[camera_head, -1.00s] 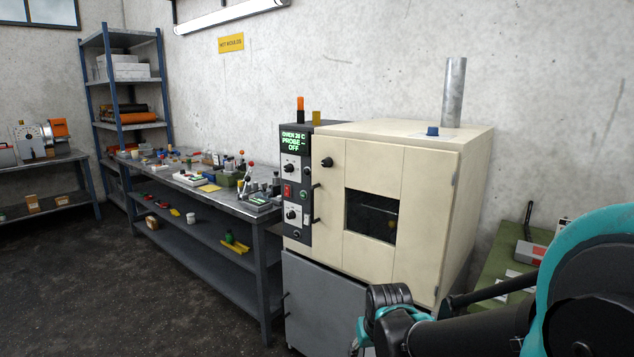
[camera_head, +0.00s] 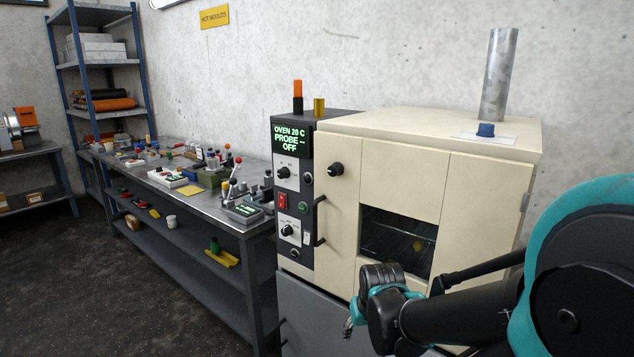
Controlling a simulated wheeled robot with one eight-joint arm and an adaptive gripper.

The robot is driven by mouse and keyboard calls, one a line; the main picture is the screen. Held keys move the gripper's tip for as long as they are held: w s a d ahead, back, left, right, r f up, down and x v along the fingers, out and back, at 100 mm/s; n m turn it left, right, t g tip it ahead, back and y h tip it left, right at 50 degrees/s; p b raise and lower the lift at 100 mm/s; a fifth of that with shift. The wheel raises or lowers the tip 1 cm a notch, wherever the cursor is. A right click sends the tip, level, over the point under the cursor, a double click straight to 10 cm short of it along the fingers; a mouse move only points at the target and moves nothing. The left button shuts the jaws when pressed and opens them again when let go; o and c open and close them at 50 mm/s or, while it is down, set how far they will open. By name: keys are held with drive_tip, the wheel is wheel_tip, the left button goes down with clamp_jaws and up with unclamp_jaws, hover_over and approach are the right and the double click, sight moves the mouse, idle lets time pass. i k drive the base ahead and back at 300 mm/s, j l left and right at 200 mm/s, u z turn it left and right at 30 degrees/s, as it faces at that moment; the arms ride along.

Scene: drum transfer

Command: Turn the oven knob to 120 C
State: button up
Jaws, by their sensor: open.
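The cream oven (camera_head: 400,180) stands against the wall. Its dark control panel has a green display (camera_head: 290,139) reading "OVEN 20 C, PROBE --, OFF". An upper black knob (camera_head: 283,173) and a lower black knob (camera_head: 287,231) sit on pale dial plates. Their scale marks are too small to read, so I cannot tell which one sets the temperature. Another black knob (camera_head: 336,169) is on the oven front. My gripper (camera_head: 349,328) is open, low in front of the oven, below and right of the panel and apart from the knobs. My wrist partly hides it.
A red switch (camera_head: 282,201) and a green button (camera_head: 303,208) lie between the panel knobs. A black door handle (camera_head: 319,221) stands out beside the panel. A cluttered metal bench (camera_head: 222,213) adjoins the oven's left. The floor (camera_head: 90,290) in front of the bench is clear.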

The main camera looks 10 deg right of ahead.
sight(284, 172)
drive_tip(key=i+j+u, duration=0.25)
drive_tip(key=i+j, duration=0.3)
drive_tip(key=i+j+z, duration=0.15)
drive_tip(key=z, duration=0.25)
drive_tip(key=i+j+z, duration=0.1)
drive_tip(key=j+z, duration=0.25)
drive_tip(key=k+z, duration=0.15)
drive_tip(key=z, duration=0.6)
drive_tip(key=j, duration=0.45)
